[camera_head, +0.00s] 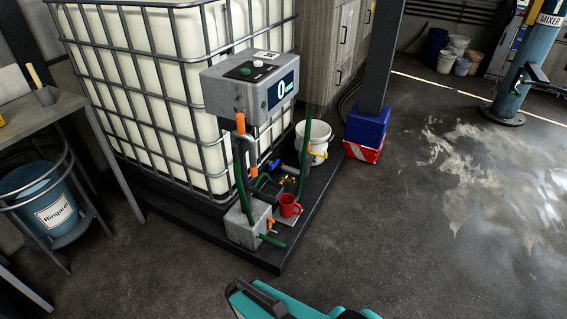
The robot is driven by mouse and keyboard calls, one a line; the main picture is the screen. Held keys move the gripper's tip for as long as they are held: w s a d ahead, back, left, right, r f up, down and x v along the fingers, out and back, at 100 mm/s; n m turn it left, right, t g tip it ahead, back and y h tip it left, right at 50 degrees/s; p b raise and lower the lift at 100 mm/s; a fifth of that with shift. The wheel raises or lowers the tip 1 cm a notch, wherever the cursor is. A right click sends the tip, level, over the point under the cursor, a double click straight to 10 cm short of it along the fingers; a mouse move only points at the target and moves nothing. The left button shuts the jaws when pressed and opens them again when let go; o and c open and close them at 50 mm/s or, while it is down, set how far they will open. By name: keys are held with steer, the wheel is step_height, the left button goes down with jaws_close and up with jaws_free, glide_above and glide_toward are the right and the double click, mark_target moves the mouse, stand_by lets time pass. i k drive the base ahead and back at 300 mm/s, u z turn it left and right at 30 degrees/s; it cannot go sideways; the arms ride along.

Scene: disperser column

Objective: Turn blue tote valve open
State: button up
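The tote is a large white tank (163,69) in a grey metal cage, standing on a dark low platform at the upper left. A small blue valve handle (274,165) shows low in front of the tote, among green hoses and brass-coloured fittings. It is too small to tell whether the valve is open or closed. A grey dispenser box (250,88) with a lit display stands above and partly in front of it. My gripper's fingers are not in view.
A white bucket (313,143) sits behind, near a pillar with a blue and red base (366,130). A blue bin (43,198) is at left. Floor is clear at right.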

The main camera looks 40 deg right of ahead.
mark_target(271, 165)
steer(key=z, duration=0.85)
steer(key=k, duration=0.7)
steer(key=z, duration=0.6)
steer(key=i, duration=1.85)
steer(key=u, duration=0.65)
steer(key=i, duration=0.3)
steer(key=u, duration=0.1)
